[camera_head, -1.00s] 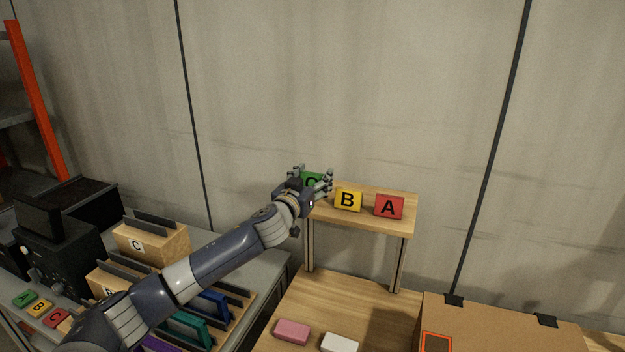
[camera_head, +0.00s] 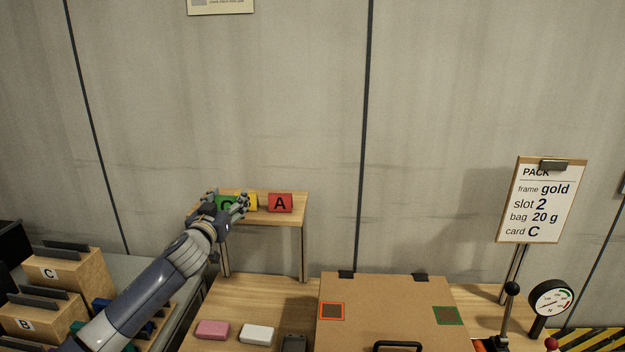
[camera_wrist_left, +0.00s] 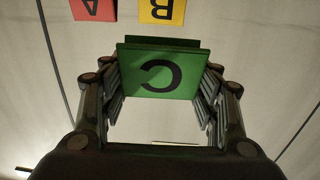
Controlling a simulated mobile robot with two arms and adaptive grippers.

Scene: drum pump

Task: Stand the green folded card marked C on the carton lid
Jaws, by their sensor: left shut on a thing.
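My left gripper (camera_head: 230,201) is shut on the green folded card marked C (camera_head: 226,204) at the left end of the small wooden shelf. In the left wrist view the card (camera_wrist_left: 162,70) sits between the fingers, its letter upside down in the picture. Whether it touches the shelf I cannot tell. The closed brown carton lid (camera_head: 390,292) lies to the right on the table, with an orange-outlined square (camera_head: 332,311) and a green-outlined square (camera_head: 447,315). My right gripper is not in view.
The yellow card B (camera_head: 252,201), partly hidden by my gripper, and red card A (camera_head: 280,203) stand on the shelf (camera_head: 296,219). Pink (camera_head: 212,330) and white (camera_head: 257,334) blocks lie in front. A sign (camera_head: 541,202) and gauge (camera_head: 551,298) stand right of the carton.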

